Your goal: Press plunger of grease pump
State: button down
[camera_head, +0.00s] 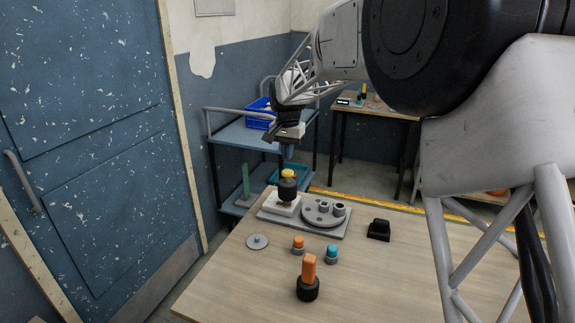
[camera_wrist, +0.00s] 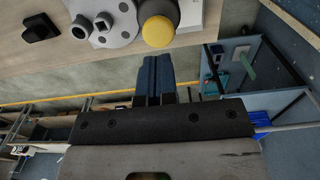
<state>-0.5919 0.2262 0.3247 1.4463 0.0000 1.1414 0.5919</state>
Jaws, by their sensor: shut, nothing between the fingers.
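The grease pump (camera_head: 287,190) stands upright on a white block at the far left of the table, with a black body and a yellow plunger top (camera_head: 288,173). In the wrist view the yellow plunger (camera_wrist: 158,31) shows from above, near the fingertips. My gripper (camera_head: 287,153) hangs above the pump, pointing down, with a small gap visible between fingers and plunger. In the wrist view my gripper's (camera_wrist: 154,60) two dark blue fingers are together and empty. Whether they line up exactly over the plunger I cannot tell.
A grey plate (camera_head: 323,211) with pegs sits beside the pump. A grey disc (camera_head: 257,241), an orange-topped piece (camera_head: 298,244), a blue-topped piece (camera_head: 332,253), an orange-handled tool (camera_head: 308,276) and a black block (camera_head: 379,230) lie nearer. A blue cart (camera_head: 235,134) stands behind. The table's right side is clear.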

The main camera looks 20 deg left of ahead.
aim_at(290, 172)
notch_tip(290, 172, up, 7)
dwell(0.4)
dwell(0.4)
jog(key=s+d+r, duration=0.2)
jog(key=s+d, duration=0.3)
jog(key=d, duration=0.6)
jog(key=s+d+r+t, duration=0.1)
jog(key=s+d, duration=0.5)
jog(key=d, duration=0.4)
jog(key=s+d+r, duration=0.2)
jog(key=s+d, duration=0.3)
jog(key=d, duration=0.6)
jog(key=s+d+f, duration=0.3)
jog(key=s+d, duration=0.3)
jog(key=s, duration=0.3)
jog(key=s+d+f+t, duration=0.1)
jog(key=s+d+f, duration=0.3)
jog(key=s, duration=0.5)
jog(key=s+d+f, duration=0.3)
jog(key=s+d, duration=0.4)
jog(key=s, duration=0.2)
jog(key=shift+s+d+f+t, duration=0.3)
jog(key=shift+s+d, duration=0.05)
jog(key=shift+s, duration=0.05)
